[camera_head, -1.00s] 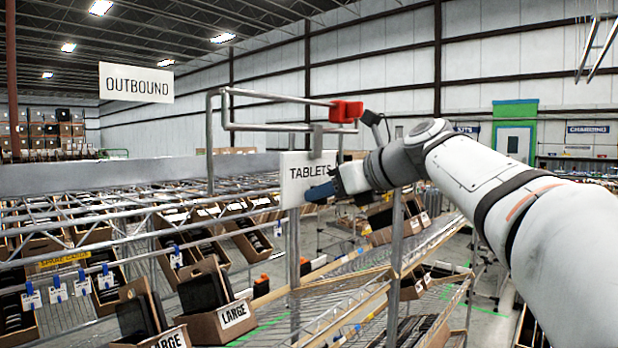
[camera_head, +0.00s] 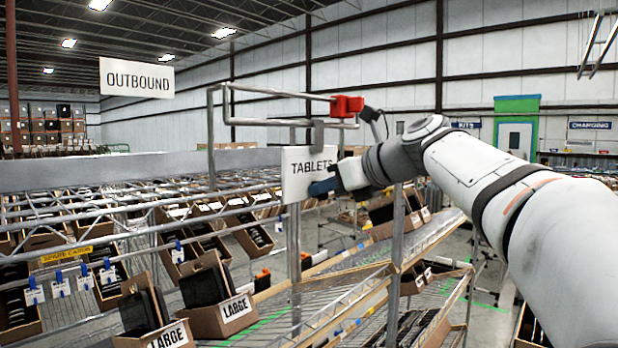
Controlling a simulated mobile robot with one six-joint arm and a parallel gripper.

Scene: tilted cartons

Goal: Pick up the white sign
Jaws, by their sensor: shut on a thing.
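The white sign (camera_head: 300,178) reads "TABLETS" and hangs upright by a grey bracket (camera_head: 318,137) near the metal frame above the rack. My gripper (camera_head: 325,187) is at the sign's lower right edge, with its dark blue fingers shut on it. The fingers hide a small part of the sign's face near the end of the lettering. My arm reaches in from the right.
A red clamp (camera_head: 347,106) sits on the frame just above the sign. A metal post (camera_head: 295,260) stands below the sign. Tilted cartons (camera_head: 222,318) labelled LARGE fill the rack at lower left. An OUTBOUND sign (camera_head: 137,78) hangs at upper left.

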